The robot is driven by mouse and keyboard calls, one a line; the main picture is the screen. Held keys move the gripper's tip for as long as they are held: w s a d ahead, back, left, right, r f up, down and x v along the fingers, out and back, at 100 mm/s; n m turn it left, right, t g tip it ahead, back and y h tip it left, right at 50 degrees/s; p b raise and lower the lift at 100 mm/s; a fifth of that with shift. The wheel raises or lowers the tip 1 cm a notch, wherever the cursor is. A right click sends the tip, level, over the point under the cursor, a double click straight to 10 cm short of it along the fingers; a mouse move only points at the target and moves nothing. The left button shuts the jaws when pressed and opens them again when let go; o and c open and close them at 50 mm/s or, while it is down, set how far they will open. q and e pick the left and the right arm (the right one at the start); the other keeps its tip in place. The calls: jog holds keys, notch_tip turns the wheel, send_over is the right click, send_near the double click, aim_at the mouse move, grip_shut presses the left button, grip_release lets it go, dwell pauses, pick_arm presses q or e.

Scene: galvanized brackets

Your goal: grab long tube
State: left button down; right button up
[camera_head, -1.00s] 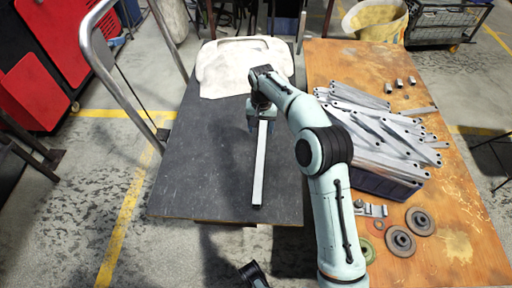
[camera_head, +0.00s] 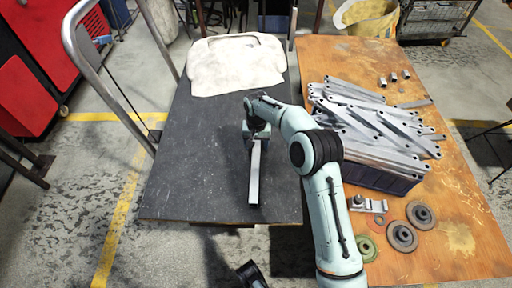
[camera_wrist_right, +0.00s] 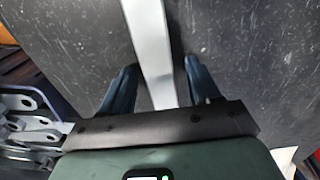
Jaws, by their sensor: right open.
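The long tube (camera_head: 254,178) is a straight, light grey bar on the dark tabletop (camera_head: 205,170), its near end toward the table's front edge. My right gripper (camera_head: 256,138) is over the tube's far part and hides that end in the head view. In the right wrist view the tube (camera_wrist_right: 150,38) runs between the two blue-grey fingers of my right gripper (camera_wrist_right: 162,75). The fingers are apart, with a visible gap on each side of the tube.
A pale cover (camera_head: 235,65) lies at the dark table's far end. On the orange table (camera_head: 455,225) to the right, a dark crate (camera_head: 375,178) is heaped with metal brackets (camera_head: 375,125). Several discs (camera_head: 402,236) lie in front. The dark table is clear left of the tube.

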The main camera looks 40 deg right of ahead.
jog(key=shift+r, duration=0.1)
grip_shut()
jog(key=shift+r, duration=0.15)
